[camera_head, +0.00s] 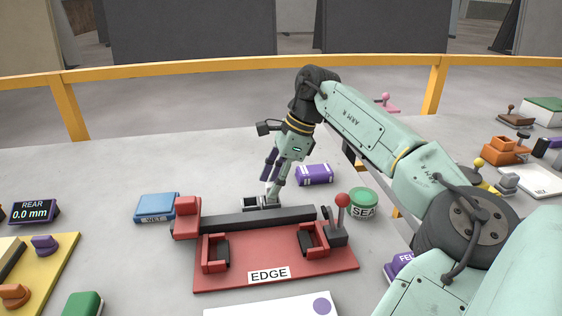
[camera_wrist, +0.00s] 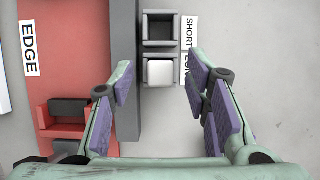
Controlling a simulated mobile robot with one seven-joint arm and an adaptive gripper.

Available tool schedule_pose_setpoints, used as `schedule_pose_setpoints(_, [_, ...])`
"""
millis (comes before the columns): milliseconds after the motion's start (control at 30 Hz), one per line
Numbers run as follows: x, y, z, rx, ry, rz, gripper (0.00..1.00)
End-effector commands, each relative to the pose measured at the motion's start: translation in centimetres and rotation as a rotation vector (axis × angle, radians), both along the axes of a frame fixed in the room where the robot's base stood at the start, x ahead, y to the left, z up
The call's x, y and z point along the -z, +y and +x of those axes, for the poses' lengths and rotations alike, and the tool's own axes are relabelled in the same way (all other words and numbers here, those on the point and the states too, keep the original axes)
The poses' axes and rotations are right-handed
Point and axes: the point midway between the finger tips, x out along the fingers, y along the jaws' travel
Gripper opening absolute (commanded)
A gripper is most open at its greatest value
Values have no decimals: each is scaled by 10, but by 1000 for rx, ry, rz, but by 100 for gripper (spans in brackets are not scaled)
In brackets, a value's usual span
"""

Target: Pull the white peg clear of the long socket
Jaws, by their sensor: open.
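The white peg (camera_wrist: 160,73) shows from above as a pale square top in the wrist view, set in the grey long socket (camera_wrist: 158,58) beside the partly covered LONG label. In the head view the peg is small and partly hidden by my fingers. My gripper (camera_head: 271,182) is over the sockets behind the dark bar. In the wrist view my gripper (camera_wrist: 159,68) is open, with one purple-padded finger on each side of the peg and gaps between. I cannot tell how far the fingertips are above it.
The short socket (camera_wrist: 160,28) adjoins the long one. A dark bar (camera_head: 235,217) runs along the red EDGE fixture (camera_head: 325,280), with a red-knobbed lever (camera_head: 342,202) at right. A purple case (camera_head: 315,174), green SEA tin (camera_head: 363,200) and blue WET box (camera_head: 156,206) stand around.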

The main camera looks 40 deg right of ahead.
Motion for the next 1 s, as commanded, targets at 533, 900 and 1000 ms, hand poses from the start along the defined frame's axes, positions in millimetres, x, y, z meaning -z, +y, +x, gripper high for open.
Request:
schedule_pose_setpoints(533, [15,6,3,-1,0,0,40])
schedule_pose_setpoints(900, [15,6,4,-1,0,0,15])
schedule_pose_setpoints(1000, [15,6,4,-1,0,0,9])
